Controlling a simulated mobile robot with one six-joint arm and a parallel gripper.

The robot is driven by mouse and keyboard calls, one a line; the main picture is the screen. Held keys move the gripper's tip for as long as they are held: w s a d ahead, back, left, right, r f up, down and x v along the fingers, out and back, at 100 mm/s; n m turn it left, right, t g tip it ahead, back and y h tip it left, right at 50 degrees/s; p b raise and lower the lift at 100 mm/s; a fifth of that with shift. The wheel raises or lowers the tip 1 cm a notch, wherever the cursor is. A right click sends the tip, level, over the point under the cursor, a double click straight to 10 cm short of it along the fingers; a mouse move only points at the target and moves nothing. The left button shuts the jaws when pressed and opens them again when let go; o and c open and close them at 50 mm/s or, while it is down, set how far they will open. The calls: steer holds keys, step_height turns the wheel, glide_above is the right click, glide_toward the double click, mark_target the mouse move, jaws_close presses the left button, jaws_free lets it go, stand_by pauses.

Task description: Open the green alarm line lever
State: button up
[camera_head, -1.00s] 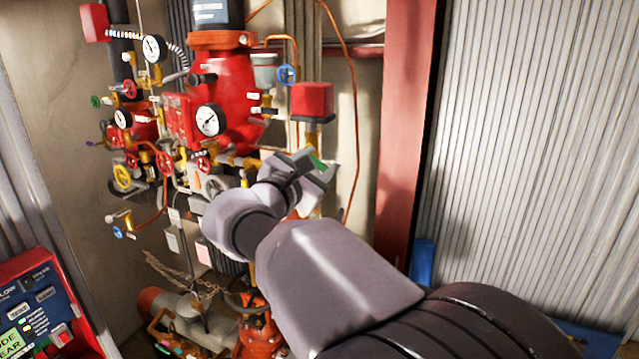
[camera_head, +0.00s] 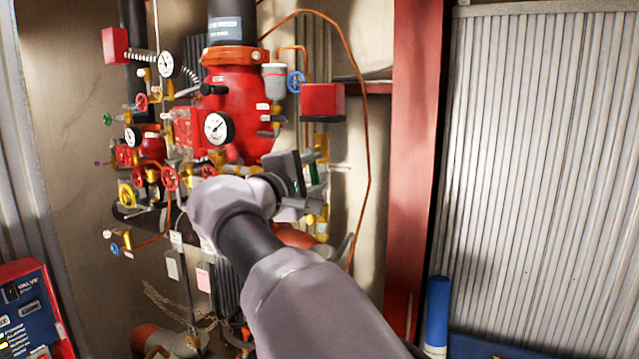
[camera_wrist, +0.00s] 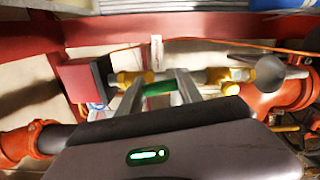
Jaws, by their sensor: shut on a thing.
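The green alarm line lever (camera_wrist: 158,87) lies between the two fingers of my gripper (camera_wrist: 160,92) in the wrist view, just below a pipe with brass fittings. My gripper is shut on the lever. In the camera_head view my gripper (camera_head: 309,180) is at the right side of the valve assembly, below the red box. A short green piece of the lever (camera_head: 314,174) shows there and looks near upright. The rest of the lever is hidden by my gripper.
A red box (camera_head: 323,100) sits just above my gripper. A red main valve (camera_head: 243,92) with gauges and several small handwheels crowds the left. A thin copper pipe (camera_head: 367,150) and a red steel column (camera_head: 414,150) stand to the right.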

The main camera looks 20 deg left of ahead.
steer(key=shift+a+m+b, duration=0.35)
steer(key=shift+m+b, duration=0.15)
steer(key=shift+m, duration=0.5)
steer(key=o, duration=1.4)
steer(key=s+a+b, duration=0.1)
steer(key=s+b, duration=0.1)
steer(key=s, duration=1.5)
steer(key=shift+s+a, duration=0.15)
steer(key=shift+a, duration=0.05)
steer(key=shift+f, duration=0.1)
